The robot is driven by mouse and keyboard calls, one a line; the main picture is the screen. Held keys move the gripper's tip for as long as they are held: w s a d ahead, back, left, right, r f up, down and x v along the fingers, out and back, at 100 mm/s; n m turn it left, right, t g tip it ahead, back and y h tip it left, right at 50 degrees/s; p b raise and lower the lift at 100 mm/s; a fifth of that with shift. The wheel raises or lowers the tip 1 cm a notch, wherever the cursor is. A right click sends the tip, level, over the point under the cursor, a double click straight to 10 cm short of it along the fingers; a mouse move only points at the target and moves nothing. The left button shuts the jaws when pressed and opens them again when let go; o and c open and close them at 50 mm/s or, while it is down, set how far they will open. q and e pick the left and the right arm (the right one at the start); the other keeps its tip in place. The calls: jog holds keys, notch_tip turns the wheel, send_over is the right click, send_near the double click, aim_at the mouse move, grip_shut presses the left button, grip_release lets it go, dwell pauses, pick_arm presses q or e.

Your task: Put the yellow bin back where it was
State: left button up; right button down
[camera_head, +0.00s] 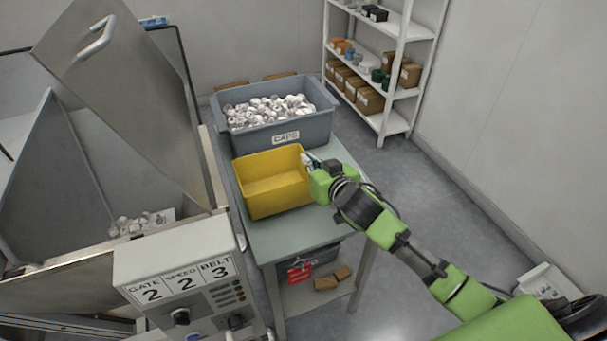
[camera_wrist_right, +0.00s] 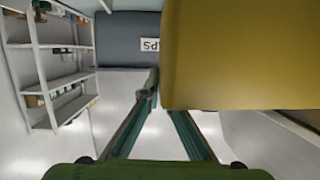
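The yellow bin (camera_head: 272,190) is empty and upright over the grey-green table, in front of the grey caps bin. I cannot tell whether its base rests on the tabletop. My right gripper (camera_head: 308,162) is at the bin's right rim, its fingers closed in on the wall there. In the right wrist view, the yellow bin (camera_wrist_right: 240,55) fills the upper right. The gripper's fingers (camera_wrist_right: 160,95) converge at the bin's edge, and one fingertip is hidden by the bin. My left gripper is not in view.
The grey caps bin (camera_head: 285,133), full of white caps, stands behind. The table (camera_head: 290,235) is bare in front and at right. A machine with a raised lid (camera_head: 120,90) and a control box (camera_head: 180,270) borders the left. White shelves (camera_head: 395,110) stand at the back right.

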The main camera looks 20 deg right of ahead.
aim_at(305, 169)
jog(key=shift+w+a+f, duration=0.1)
jog(key=shift+f, duration=0.95)
jog(key=shift+a+f, duration=0.1)
jog(key=shift+f, duration=0.95)
jog(key=c, duration=2.3)
grip_release()
jog(key=shift+r, duration=0.2)
jog(key=shift+s, duration=0.4)
jog(key=v, duration=1.1)
jog(key=shift+s+r, duration=0.1)
jog(key=shift+r, duration=0.05)
